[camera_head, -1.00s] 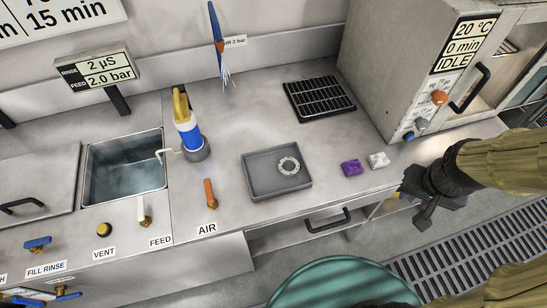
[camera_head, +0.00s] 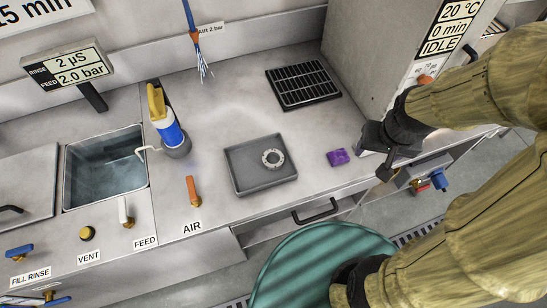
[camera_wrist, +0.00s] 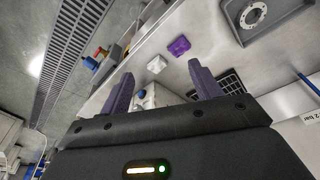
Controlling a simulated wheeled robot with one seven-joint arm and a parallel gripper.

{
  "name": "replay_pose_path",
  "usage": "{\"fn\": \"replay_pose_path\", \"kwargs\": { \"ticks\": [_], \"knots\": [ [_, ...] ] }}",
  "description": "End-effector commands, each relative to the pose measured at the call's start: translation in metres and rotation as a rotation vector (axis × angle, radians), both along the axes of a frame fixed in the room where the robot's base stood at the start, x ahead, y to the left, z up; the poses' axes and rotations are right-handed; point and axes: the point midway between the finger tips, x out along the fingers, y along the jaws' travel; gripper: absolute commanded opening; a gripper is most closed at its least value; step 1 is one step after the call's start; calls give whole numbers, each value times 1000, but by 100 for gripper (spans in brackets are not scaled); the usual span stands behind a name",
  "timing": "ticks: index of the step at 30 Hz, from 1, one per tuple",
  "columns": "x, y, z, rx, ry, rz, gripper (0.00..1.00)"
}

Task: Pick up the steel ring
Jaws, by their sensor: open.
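The steel ring (camera_head: 273,158) is a flat, pale metal ring with a round hole. It lies in the right half of a shallow grey tray (camera_head: 236,182) on the steel bench. In the wrist view the ring (camera_wrist: 253,15) and the tray (camera_wrist: 247,38) show at the top right, beyond my fingers. My gripper (camera_head: 376,160) is to the right of the tray, near the bench's front edge, apart from the ring. Its two purple-grey fingers (camera_wrist: 162,90) stand wide apart with nothing between them held.
A purple block (camera_head: 338,157) lies between tray and gripper; a white block (camera_wrist: 156,64) is beside it. A blue-and-yellow bottle (camera_head: 168,127), a sink (camera_head: 104,168) and an orange air valve (camera_head: 192,190) stand left. A black rack (camera_head: 303,84) lies behind. A grey cabinet (camera_head: 375,50) stands right.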

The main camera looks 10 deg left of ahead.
Motion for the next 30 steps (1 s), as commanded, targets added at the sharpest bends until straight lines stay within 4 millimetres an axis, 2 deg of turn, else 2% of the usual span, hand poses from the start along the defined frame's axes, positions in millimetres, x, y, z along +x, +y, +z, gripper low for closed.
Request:
{"fn": "replay_pose_path", "kwargs": {
  "ticks": [2,5,8,10,12,15,18,21,30],
  "knots": [
    [11,12,-2,4,14,17,69],
    [31,44,-6,11,46,51,69],
    [53,89,-14,13,92,84,69],
    [65,127,-22,12,127,108,69],
    [72,167,-31,5,160,127,69],
    [74,214,-42,-8,198,146,69],
    [72,244,-49,-17,219,154,69],
    [71,255,-52,-21,227,154,69],
    [71,255,-52,-21,227,153,69]
  ]
}}
